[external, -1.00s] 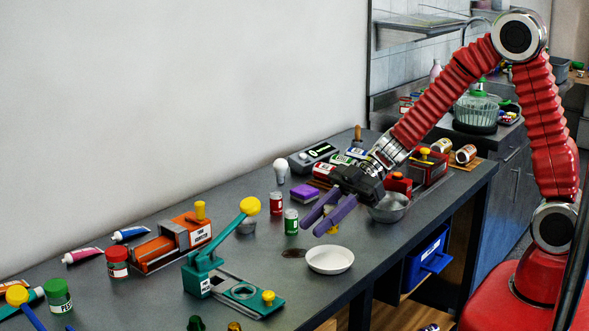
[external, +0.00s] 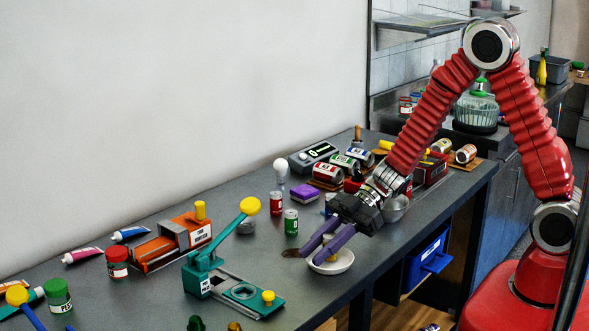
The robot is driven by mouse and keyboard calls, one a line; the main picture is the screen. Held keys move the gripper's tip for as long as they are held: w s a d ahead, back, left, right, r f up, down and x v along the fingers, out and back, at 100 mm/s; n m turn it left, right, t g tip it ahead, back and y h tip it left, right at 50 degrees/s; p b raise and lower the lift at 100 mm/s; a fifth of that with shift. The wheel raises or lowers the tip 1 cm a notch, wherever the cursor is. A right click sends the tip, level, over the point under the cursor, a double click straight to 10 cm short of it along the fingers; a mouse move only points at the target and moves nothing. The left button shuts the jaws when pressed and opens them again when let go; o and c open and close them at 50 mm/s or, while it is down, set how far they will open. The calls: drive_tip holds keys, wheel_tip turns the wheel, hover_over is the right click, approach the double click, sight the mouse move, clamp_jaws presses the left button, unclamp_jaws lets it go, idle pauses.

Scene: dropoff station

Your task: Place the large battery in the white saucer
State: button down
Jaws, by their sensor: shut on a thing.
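The white saucer (external: 343,265) lies on the grey bench near its front edge, partly covered by my gripper. My gripper (external: 322,258) points down and left, with its purple fingertips just over the left side of the saucer. It is shut on a mostly hidden thing that appears to be the large battery (external: 331,258); only a small gold-coloured bit shows between the fingers. I cannot tell whether this thing touches the saucer.
A green press (external: 222,275) with a yellow-knobbed lever stands left of the saucer. A green can (external: 291,222) and a red can (external: 276,203) stand behind. A metal bowl (external: 396,209) is to the right. A dark flat patch (external: 292,252) lies just left of the saucer.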

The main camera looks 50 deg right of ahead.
drive_tip(key=shift+f, duration=0.4)
drive_tip(key=c, duration=1.4)
unclamp_jaws()
drive_tip(key=shift+f, duration=0.1)
drive_tip(key=shift+c, duration=0.2)
drive_tip(key=v, duration=1.2)
